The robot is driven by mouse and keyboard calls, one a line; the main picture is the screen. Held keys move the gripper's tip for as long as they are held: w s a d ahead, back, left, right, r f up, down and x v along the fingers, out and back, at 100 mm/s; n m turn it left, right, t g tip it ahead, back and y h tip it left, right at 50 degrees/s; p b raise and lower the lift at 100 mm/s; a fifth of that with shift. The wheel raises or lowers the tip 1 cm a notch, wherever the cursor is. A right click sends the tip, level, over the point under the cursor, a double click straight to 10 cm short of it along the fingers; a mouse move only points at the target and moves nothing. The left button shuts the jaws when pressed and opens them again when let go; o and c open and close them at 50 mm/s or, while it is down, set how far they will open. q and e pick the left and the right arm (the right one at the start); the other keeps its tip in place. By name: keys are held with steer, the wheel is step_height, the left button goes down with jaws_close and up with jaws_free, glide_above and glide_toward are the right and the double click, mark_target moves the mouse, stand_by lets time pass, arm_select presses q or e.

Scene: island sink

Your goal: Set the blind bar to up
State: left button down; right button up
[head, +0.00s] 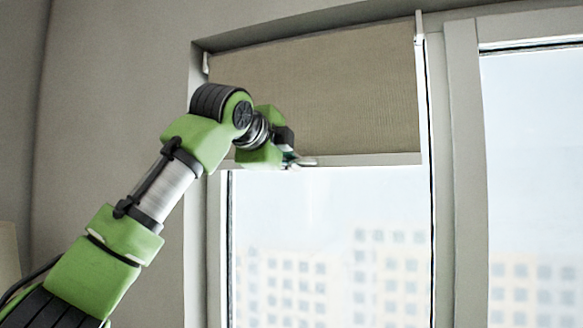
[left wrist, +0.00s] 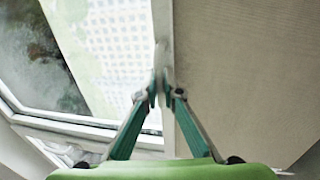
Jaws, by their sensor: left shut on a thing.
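The blind (head: 325,90) is a beige-brown fabric sheet that covers the upper part of the window. Its pale bottom bar (head: 375,160) runs across its lower edge, with clear glass below. My left gripper (head: 300,162) is at the left part of this bar and partly hides it. In the left wrist view the fingers of my left gripper (left wrist: 164,82) come together on the bar (left wrist: 163,30), which runs between the fabric (left wrist: 240,60) and the glass. The gripper is shut on the bar. My right gripper is not in view.
The window frame (head: 465,170) stands right of the blind, with a second pane (head: 535,150) beyond it. A grey wall (head: 110,110) is at the left. The glass below the bar is unobstructed.

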arm_select(q)
steer(key=c, duration=2.2)
jaws_free()
steer(key=shift+w+f, duration=0.1)
steer(key=v, duration=1.2)
